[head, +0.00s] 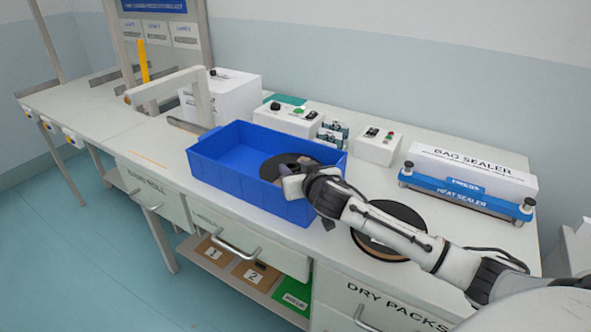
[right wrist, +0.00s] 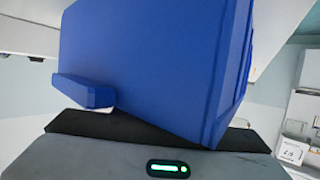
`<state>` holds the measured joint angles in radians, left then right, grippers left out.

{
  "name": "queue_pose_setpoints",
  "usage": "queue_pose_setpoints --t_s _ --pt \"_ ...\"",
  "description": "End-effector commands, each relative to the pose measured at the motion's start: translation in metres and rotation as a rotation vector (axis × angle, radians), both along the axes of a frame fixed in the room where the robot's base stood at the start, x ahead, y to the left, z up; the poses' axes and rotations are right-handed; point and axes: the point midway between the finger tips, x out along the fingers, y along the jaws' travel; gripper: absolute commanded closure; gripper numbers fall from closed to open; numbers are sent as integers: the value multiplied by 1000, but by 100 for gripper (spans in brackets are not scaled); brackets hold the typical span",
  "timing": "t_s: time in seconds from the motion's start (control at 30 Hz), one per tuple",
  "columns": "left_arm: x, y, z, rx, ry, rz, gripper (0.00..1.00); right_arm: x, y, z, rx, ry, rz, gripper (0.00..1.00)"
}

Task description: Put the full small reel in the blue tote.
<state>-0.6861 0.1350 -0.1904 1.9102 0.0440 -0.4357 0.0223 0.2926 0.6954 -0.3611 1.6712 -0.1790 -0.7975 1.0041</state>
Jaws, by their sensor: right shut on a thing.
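The blue tote (head: 235,190) stands on the bench near its front edge, open at the top. A small dark reel (head: 278,164) shows inside the tote's opening, toward its right end. My right gripper (head: 289,177) reaches over the tote's front right rim and is shut on this reel. Whether the reel touches the tote's floor is hard to tell. In the right wrist view a blue wall of the tote (right wrist: 150,60) fills much of the picture, and the reel cannot be made out clearly. My left gripper is not in view.
A larger dark reel (head: 399,214) lies flat on the bench, partly hidden under my right arm. Behind it stand a white control box (head: 377,148) and the blue heat sealer (head: 465,195). More boxes stand behind the tote. Drawers and a lower shelf are below.

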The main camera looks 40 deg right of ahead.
Motion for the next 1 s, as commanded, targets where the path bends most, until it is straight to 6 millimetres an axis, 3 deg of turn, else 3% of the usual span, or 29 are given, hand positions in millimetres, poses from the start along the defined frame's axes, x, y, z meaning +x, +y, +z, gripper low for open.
queue_pose_setpoints --t_s 0.27,0.3,0.4,0.7,0.87,1.0 --pt "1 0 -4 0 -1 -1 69 -2 0 -12 2 11 -2 100" --pt "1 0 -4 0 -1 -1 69 -3 1 -17 3 19 -2 61" --pt "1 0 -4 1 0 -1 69 -3 1 -19 5 24 -2 44" --pt "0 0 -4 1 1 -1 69 -4 2 -19 8 26 -3 44" --pt "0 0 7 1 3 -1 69 -3 1 -1 7 24 -3 44" --pt "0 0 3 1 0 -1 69 -25 9 2 9 21 -1 44"
